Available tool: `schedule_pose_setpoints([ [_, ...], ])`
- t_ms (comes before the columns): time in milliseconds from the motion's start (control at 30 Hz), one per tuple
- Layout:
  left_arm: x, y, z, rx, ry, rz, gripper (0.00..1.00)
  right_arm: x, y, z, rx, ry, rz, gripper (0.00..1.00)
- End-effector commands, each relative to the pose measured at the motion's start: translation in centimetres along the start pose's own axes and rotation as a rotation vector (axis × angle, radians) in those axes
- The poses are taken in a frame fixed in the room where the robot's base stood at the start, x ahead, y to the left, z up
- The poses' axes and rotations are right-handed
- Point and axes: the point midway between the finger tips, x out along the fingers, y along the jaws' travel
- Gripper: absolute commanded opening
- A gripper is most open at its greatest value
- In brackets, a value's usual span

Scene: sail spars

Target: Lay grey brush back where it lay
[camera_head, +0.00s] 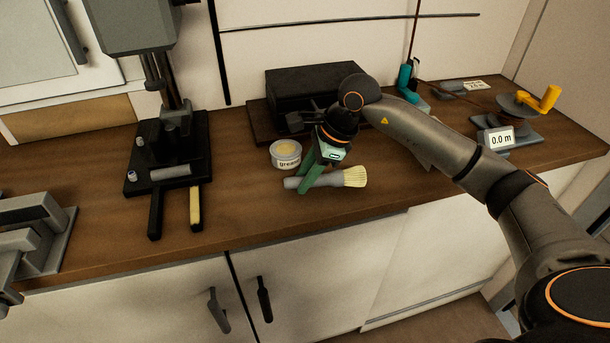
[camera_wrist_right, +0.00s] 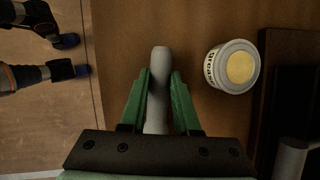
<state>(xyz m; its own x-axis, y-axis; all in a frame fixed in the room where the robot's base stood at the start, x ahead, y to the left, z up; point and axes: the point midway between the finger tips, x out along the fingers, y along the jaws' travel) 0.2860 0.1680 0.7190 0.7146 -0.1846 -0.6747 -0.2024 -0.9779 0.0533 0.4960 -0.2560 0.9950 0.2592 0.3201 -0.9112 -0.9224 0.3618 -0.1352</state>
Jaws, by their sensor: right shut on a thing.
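The grey brush (camera_head: 354,177) has a grey handle and pale bristles. In the head view it is level, at or just above the wooden worktop, left-right along its front part. I cannot tell whether it touches the wood. My right gripper (camera_head: 312,182) comes from above with its green fingers shut on the handle. In the right wrist view the handle (camera_wrist_right: 158,90) stands between the fingers of the right gripper (camera_wrist_right: 160,92); the bristles are hidden there. My left gripper is not in view.
A grease tin (camera_head: 285,152) stands just behind the brush, and close by in the wrist view (camera_wrist_right: 232,68). A dark box (camera_head: 315,88) is at the back. A press (camera_head: 170,150) stands left, a yellow-handled winder (camera_head: 520,115) right. The worktop between press and brush is clear.

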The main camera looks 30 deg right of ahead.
Motion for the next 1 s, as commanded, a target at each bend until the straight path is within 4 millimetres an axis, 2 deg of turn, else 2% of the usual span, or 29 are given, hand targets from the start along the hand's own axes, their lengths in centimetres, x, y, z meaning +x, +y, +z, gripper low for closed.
schedule_pose_setpoints([
  [467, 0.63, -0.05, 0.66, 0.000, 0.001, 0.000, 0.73, 0.96, 0.14, -0.43, 0.000, 0.000, 0.000, 0.00],
  [500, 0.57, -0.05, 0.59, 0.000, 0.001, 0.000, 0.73, 0.87, 0.12, -0.39, 0.000, 0.000, 0.000, 0.34],
  [800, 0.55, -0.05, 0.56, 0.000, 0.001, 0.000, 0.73, 0.86, 0.13, -0.38, 0.000, 0.000, 0.000, 0.65],
  [1000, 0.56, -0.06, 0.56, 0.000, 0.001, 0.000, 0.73, 0.86, 0.14, -0.39, 0.000, 0.001, 0.000, 0.65],
])
